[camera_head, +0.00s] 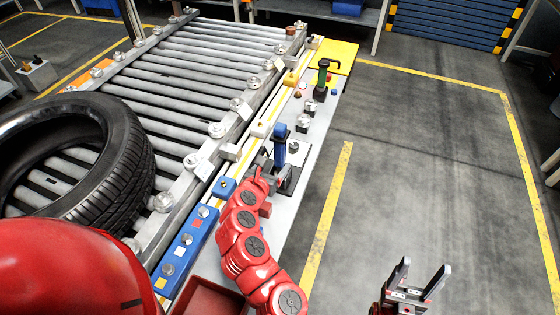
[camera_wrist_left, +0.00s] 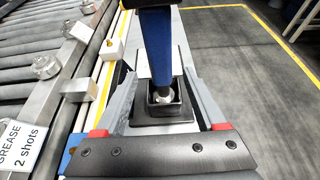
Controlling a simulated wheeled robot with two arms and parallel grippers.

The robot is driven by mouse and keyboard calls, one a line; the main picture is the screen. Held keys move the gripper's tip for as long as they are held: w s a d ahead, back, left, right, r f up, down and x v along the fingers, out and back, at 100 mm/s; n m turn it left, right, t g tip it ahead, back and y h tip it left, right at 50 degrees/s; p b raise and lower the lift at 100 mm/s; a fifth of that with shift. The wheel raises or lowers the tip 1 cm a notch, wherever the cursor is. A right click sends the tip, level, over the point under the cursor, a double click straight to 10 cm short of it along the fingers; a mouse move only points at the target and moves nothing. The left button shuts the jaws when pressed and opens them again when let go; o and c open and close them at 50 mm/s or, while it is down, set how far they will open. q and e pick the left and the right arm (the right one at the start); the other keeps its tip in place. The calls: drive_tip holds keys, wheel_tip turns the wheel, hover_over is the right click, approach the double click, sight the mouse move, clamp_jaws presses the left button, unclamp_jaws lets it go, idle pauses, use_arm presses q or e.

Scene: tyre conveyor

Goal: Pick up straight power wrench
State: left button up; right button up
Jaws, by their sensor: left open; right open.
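A straight power wrench (camera_head: 280,140) with a blue body stands upright in a dark holder (camera_wrist_left: 150,128) on the grey ledge beside the conveyor. In the left wrist view the blue wrench (camera_wrist_left: 157,45) rises between the fingers, and its top is cut off by the frame edge. My left gripper (camera_head: 277,172) is open around the wrench and holder, with a finger (camera_wrist_left: 120,105) on each side. Whether a finger touches it cannot be told. My right gripper (camera_head: 420,279) is open and empty over the floor at the lower right.
A green upright tool (camera_head: 322,78) with a black side handle stands further along the ledge. A roller conveyor (camera_head: 190,75) carries a large tyre (camera_head: 130,165) at left. A blue block with knobs (camera_head: 183,245) and a red tray (camera_head: 208,297) are nearby. The floor at right is clear.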

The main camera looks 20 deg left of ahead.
sight(278, 161)
use_arm(q)
drive_tip(key=shift+p+x, duration=0.3)
drive_tip(key=shift+x, duration=2.05)
drive_tip(key=shift+d+r, duration=0.1)
drive_tip(key=shift+r, duration=0.1)
clamp_jaws()
